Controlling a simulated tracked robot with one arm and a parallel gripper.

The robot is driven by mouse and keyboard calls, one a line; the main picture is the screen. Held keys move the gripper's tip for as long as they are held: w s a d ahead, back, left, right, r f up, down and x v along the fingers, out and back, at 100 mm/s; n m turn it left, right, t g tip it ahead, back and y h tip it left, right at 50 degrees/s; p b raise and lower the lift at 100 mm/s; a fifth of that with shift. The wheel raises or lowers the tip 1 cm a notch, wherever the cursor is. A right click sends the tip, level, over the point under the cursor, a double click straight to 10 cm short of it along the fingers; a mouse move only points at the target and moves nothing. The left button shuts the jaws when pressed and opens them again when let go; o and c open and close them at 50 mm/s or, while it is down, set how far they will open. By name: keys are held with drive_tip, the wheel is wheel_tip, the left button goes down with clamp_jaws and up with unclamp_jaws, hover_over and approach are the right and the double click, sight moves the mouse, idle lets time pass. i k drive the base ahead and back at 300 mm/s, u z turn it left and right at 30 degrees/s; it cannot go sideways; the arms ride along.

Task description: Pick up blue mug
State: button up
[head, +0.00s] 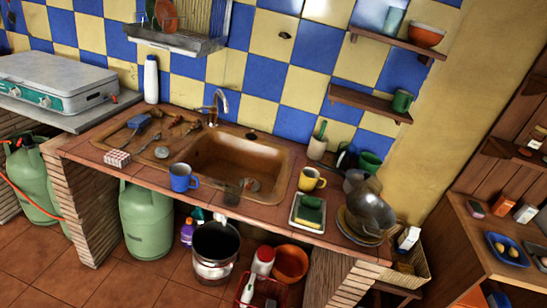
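The blue mug (181,179) stands upright on the front part of the tiled counter (275,211), left of the sink basin (222,164). Its handle points to the right. Nothing touches it that I can see. A small dark, see-through glass (232,192) stands to its right at the front of the sink. I cannot make out my gripper in this view.
A yellow mug (311,179), a tray with a green sponge (308,213) and a metal pot (368,213) stand to the right. Floor at lower left is clear.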

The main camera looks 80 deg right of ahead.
sight(180, 174)
drive_tip(key=z, duration=1.6)
drive_tip(key=k, duration=0.4)
drive_tip(key=z, duration=0.2)
drive_tip(key=i, duration=0.5)
drive_tip(key=u, duration=0.05)
